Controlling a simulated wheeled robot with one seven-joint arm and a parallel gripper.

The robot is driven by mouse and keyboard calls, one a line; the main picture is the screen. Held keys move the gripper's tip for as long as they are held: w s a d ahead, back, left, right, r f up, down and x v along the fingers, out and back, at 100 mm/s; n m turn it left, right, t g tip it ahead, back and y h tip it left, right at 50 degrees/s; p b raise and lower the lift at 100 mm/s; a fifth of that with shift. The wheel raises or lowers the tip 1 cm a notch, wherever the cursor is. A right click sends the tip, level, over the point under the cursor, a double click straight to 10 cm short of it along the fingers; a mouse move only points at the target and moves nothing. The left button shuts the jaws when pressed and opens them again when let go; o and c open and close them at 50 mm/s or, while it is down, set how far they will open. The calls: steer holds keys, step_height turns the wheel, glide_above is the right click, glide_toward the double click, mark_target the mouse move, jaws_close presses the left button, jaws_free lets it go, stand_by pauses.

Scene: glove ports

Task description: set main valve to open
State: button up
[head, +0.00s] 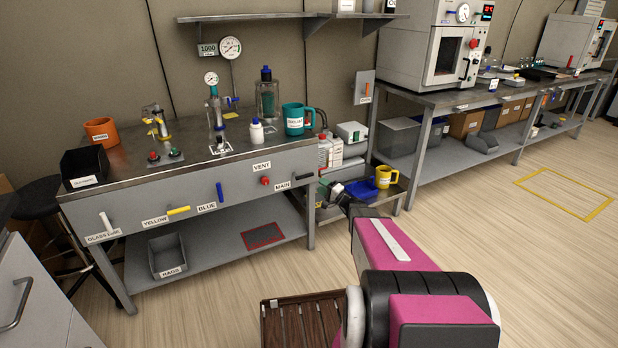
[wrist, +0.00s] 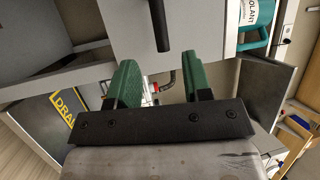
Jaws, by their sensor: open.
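The main valve's black handle (head: 302,178) is on the right end of the grey bench front, beside the label MAIN (head: 283,187). It lies roughly along the panel, slanting slightly. In the wrist view a black bar (wrist: 160,25), which looks like this handle, stands at the top centre, ahead of the gap between my fingers. My gripper (wrist: 160,85) is open, with its two green fingers apart and nothing between them. In the head view my gripper (head: 328,188) is small, just right of the bench's right end, partly hidden by my arm.
A red VENT knob (head: 265,180), a blue handle (head: 219,192) and a yellow handle (head: 178,210) sit further left on the panel. A teal mug (head: 296,120) stands on the bench above. A low cart with a yellow mug (head: 384,177) is beside my arm.

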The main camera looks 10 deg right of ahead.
mark_target(307, 176)
steer(key=x, duration=0.9)
steer(key=shift+w+a, duration=0.15)
jaws_close()
